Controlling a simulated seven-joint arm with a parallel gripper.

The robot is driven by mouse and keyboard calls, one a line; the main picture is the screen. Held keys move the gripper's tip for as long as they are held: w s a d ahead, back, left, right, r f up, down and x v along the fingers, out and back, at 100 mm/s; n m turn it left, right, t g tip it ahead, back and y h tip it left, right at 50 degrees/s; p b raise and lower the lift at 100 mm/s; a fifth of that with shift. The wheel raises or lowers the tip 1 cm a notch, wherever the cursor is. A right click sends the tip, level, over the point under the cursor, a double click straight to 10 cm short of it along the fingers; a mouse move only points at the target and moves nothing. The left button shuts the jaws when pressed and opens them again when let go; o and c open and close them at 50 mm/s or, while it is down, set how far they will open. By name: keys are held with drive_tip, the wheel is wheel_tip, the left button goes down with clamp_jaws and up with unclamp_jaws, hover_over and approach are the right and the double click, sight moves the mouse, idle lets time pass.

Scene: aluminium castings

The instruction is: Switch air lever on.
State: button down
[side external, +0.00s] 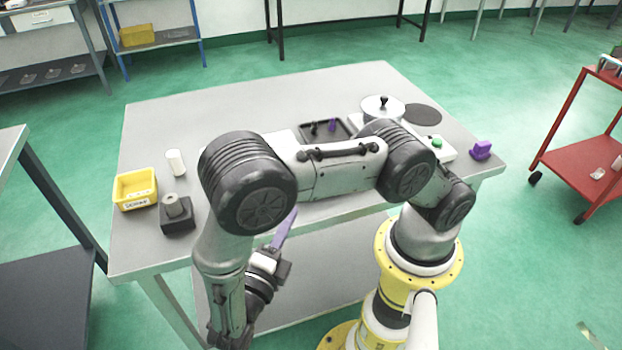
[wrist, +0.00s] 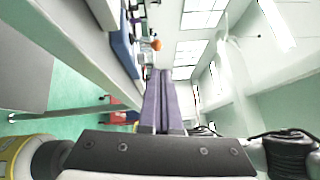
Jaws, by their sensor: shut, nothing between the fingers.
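I cannot tell for certain which part is the air lever. A dark panel or tray (side external: 342,128) lies at the back middle of the table, with a small black upright piece (side external: 313,128) and a purple upright piece (side external: 332,125) on it. My arm hides part of the area in front of it. My gripper (side external: 293,213) has long purple fingers and is near the table's front edge, well away from the panel. In the wrist view my fingers (wrist: 158,76) are together and empty.
A yellow bin (side external: 135,188), a white cylinder (side external: 176,162) and a dark block (side external: 177,215) stand at the table's left. A lidded pot (side external: 382,108), a white box with a green button (side external: 446,150) and a purple block (side external: 481,150) are at the right. The left rear tabletop is clear.

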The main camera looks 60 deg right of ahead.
drive_tip(key=s+a+f+n+t, duration=0.1)
drive_tip(key=f+n+t, duration=0.1)
drive_tip(key=shift+s+a+f+t+h, duration=0.2)
drive_tip(key=shift+s+a+t+h, duration=0.1)
drive_tip(key=shift+s+a+t, duration=0.1)
drive_tip(key=shift+d, duration=0.1)
drive_tip(key=x, duration=1.4)
drive_tip(key=shift+s, duration=0.1)
drive_tip(key=shift+d+r+n+y, duration=0.15)
drive_tip(key=shift+r+n+y, duration=0.1)
drive_tip(key=shift+n+y, duration=0.15)
drive_tip(key=y, duration=0.1)
drive_tip(key=w+d+r+n+g+y, duration=0.1)
drive_tip(key=shift+w+d+r+n+y, duration=0.1)
drive_tip(key=shift+w+r+n+y, duration=0.15)
drive_tip(key=shift+n+y, duration=0.05)
drive_tip(key=y, duration=0.1)
drive_tip(key=w+d+n+g+y, duration=0.1)
drive_tip(key=shift+w+d+r+n+y, duration=0.25)
drive_tip(key=shift+r+n+y, duration=0.05)
drive_tip(key=shift+r, duration=0.05)
